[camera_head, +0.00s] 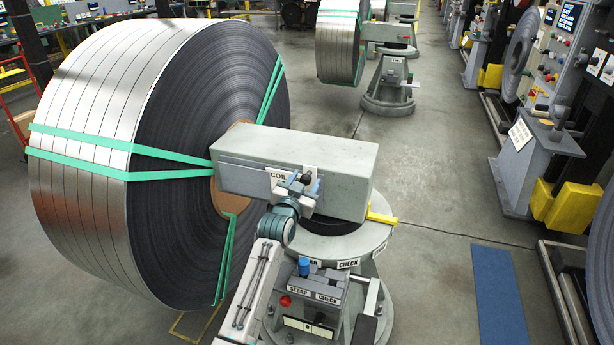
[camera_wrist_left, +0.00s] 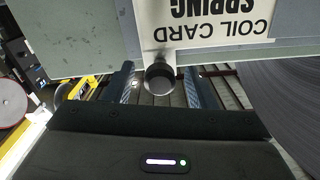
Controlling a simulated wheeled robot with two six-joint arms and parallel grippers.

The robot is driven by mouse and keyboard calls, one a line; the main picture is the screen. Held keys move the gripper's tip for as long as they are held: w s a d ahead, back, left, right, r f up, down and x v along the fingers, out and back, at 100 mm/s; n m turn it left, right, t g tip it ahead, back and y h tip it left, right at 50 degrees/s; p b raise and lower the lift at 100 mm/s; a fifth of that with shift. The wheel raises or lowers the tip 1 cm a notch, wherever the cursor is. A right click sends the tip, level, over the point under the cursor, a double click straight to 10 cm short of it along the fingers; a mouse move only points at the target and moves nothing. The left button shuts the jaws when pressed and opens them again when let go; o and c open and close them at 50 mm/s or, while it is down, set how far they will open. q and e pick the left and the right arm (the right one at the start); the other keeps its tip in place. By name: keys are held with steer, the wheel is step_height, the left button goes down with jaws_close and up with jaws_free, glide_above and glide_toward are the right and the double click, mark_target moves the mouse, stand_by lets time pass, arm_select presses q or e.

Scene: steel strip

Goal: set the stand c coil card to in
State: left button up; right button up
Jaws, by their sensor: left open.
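The coil card plate (camera_head: 281,174) is on the side of the grey block of the stand in the head view, partly hidden by my gripper. In the left wrist view the plate (camera_wrist_left: 215,22) reads "COIL CARD SPRING" upside down. A dark round knob (camera_wrist_left: 160,78) shows at its lower edge. My left gripper (camera_head: 302,184) is at the plate in the head view. In the left wrist view its fingers (camera_wrist_left: 160,88) are apart, one on each side of the knob; I cannot tell whether they touch it. My right gripper is not in view.
A large steel coil (camera_head: 195,100) with green straps hangs on the block's left. Below are a round grey base (camera_head: 340,245) and a "STRAP CHECK" box (camera_head: 315,290). A yellow bar (camera_head: 381,217) sticks out right.

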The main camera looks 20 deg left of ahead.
mark_target(262, 161)
arm_select(q)
steer(key=shift+w, duration=1.1)
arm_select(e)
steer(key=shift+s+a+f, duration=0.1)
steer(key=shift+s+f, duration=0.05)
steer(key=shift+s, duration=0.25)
